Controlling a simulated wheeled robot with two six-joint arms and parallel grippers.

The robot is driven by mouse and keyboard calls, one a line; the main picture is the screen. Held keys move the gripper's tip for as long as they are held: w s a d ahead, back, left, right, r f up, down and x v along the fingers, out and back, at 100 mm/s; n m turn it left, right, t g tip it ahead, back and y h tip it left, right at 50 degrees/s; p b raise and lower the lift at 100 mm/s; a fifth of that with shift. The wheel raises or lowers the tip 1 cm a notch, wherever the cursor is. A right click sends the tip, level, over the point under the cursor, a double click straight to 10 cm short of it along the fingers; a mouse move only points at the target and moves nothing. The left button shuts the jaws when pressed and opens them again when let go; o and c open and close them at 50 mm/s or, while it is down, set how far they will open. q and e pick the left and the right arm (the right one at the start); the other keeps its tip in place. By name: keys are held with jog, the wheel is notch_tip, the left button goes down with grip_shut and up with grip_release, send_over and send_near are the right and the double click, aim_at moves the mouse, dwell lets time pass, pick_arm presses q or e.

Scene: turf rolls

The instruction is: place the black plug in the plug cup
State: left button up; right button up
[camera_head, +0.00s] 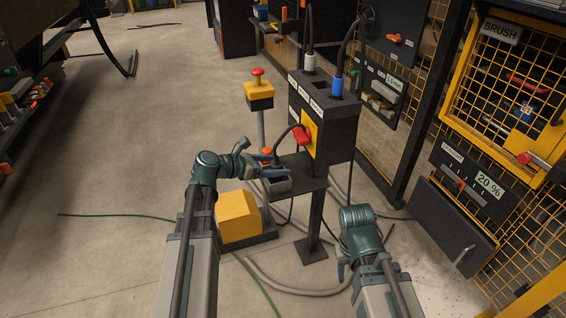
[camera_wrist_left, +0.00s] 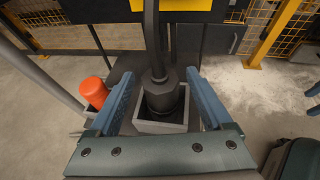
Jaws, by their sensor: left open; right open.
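The black plug (camera_wrist_left: 161,93) stands upright in the grey square plug cup (camera_wrist_left: 160,127) in the left wrist view, its cable rising from the top. My left gripper (camera_wrist_left: 163,92) is open, its blue fingers on either side of the plug with gaps visible. In the head view my left gripper (camera_head: 273,165) is over the plug cup (camera_head: 279,187) on the small shelf of the post; it largely hides the plug there. My right gripper (camera_head: 342,269) is low at the front, right of the post, partly hidden by its own wrist.
An orange-red cylinder (camera_wrist_left: 94,92) stands just left of the cup. A yellow block (camera_head: 237,215) stands below.

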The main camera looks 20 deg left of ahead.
pick_arm(q)
jog(key=p+v, duration=0.2)
jog(key=v, duration=0.6)
jog(key=shift+s+a+p, duration=0.2)
jog(key=shift+s+p, duration=0.1)
jog(key=shift+r, duration=0.15)
